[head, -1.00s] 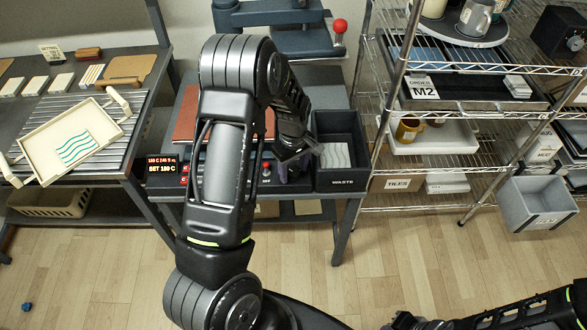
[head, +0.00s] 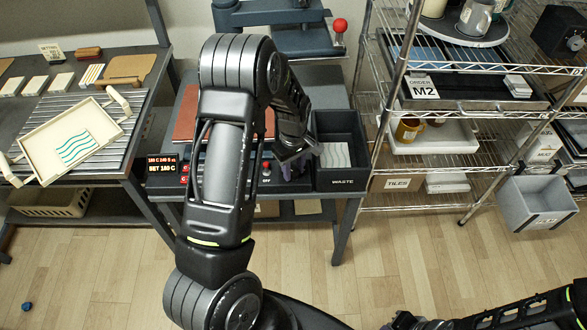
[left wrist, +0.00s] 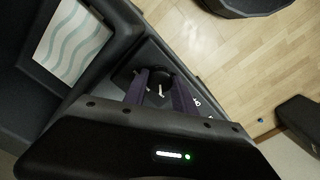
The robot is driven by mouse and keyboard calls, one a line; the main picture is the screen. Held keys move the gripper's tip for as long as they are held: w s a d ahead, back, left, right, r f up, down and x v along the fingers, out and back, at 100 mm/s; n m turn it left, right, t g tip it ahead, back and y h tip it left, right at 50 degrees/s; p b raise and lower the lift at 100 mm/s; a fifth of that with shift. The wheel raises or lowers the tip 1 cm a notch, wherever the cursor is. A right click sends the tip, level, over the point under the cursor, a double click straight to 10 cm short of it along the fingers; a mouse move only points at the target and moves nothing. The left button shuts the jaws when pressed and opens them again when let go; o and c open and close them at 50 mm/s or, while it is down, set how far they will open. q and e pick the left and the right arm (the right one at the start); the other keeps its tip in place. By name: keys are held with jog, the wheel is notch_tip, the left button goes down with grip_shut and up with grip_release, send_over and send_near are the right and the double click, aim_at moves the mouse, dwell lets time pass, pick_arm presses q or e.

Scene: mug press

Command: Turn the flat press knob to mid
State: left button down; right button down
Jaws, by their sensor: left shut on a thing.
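The flat press stands on the grey bench, mostly hidden in the head view behind my left arm; part of its reddish-brown plate (head: 186,112) shows. Its display (head: 161,164) reads SET 180 C on the lower line. My left gripper (head: 290,172) is low over the right end of the control panel. In the left wrist view, the purple fingers of my left gripper (left wrist: 158,92) are shut on a round black knob (left wrist: 158,80) with white marks near it. I cannot read which mark it points to.
A dark WASTE bin (head: 342,180) with a wavy-patterned tile in it stands right beside my left gripper. A red switch (head: 267,168) is just left of it. A wire shelf (head: 455,200) stands to the right, and a bench with a cream tray (head: 42,140) to the left.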

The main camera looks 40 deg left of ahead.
aim_at(293, 172)
pick_arm(q)
jog(key=shift+m, duration=0.4)
jog(key=m+b, duration=0.3)
jog(key=m, duration=0.1)
jog(key=shift+f, duration=0.15)
jog(key=m+b, duration=0.2)
jog(key=m, duration=0.3)
dwell(0.4)
jog(key=c, duration=1)
grip_release()
notch_tip(293, 172, up, 8)
jog(key=shift+r, duration=0.1)
